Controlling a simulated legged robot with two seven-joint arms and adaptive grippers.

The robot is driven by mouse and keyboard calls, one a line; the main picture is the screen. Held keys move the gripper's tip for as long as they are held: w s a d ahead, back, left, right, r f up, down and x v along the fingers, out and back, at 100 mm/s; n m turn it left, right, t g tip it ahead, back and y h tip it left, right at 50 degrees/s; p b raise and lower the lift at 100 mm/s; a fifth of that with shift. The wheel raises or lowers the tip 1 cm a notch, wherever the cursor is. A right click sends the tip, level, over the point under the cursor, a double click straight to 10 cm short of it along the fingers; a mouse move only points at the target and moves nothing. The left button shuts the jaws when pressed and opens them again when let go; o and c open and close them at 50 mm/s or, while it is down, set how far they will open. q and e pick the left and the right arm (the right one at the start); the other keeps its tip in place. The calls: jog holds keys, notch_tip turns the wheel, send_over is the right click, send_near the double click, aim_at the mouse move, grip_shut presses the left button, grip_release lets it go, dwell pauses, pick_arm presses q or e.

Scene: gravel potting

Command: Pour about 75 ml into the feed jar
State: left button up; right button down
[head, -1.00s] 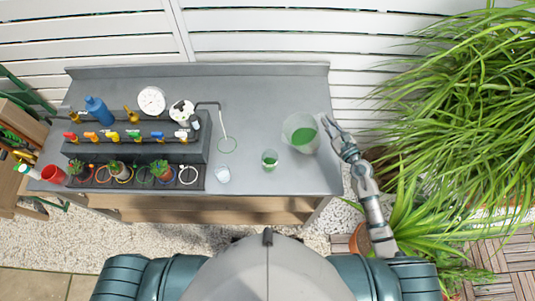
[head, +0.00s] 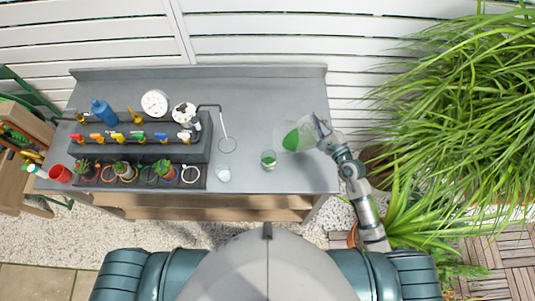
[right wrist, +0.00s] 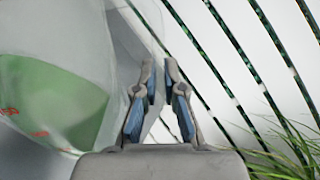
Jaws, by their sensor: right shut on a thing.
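A clear jug (head: 303,134) with green liquid is at the right end of the grey bench. My right gripper (head: 325,138) is shut on its right side, and the jug leans to the left. In the right wrist view the fingers (right wrist: 158,85) pinch a thin clear part of the jug (right wrist: 60,95), with green liquid and red marks to the left. A small glass jar (head: 268,159) with some green liquid stands left of and in front of the jug, apart from it. Whether this is the feed jar I cannot tell. My left gripper is not in view.
A dark rack (head: 150,150) with coloured taps and small plants fills the left side. The bench (head: 265,105) is clear behind the jars.

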aim_at(313, 118)
jog(key=shift+s+a+r+n+p, duration=0.15)
jog(key=shift+r+n+p, duration=0.25)
jog(key=shift+r, duration=0.25)
jog(key=shift+a+r, duration=0.3)
jog(key=shift+a, duration=0.15)
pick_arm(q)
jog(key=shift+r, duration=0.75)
pick_arm(e)
jog(key=shift+s+r+n, duration=0.1)
jog(key=shift+n, duration=0.2)
pick_arm(q)
jog(key=shift+p, duration=0.3)
pick_arm(e)
jog(key=shift+r, duration=0.1)
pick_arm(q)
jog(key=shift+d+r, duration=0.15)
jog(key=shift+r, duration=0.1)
pick_arm(e)
jog(key=shift+s+d+r, duration=0.1)
jog(key=shift+r, duration=0.05)
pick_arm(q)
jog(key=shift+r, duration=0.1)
pick_arm(e)
jog(key=shift+a+r+n, duration=0.15)
jog(key=shift+a+n, duration=0.05)
jog(key=shift+n, duration=0.1)
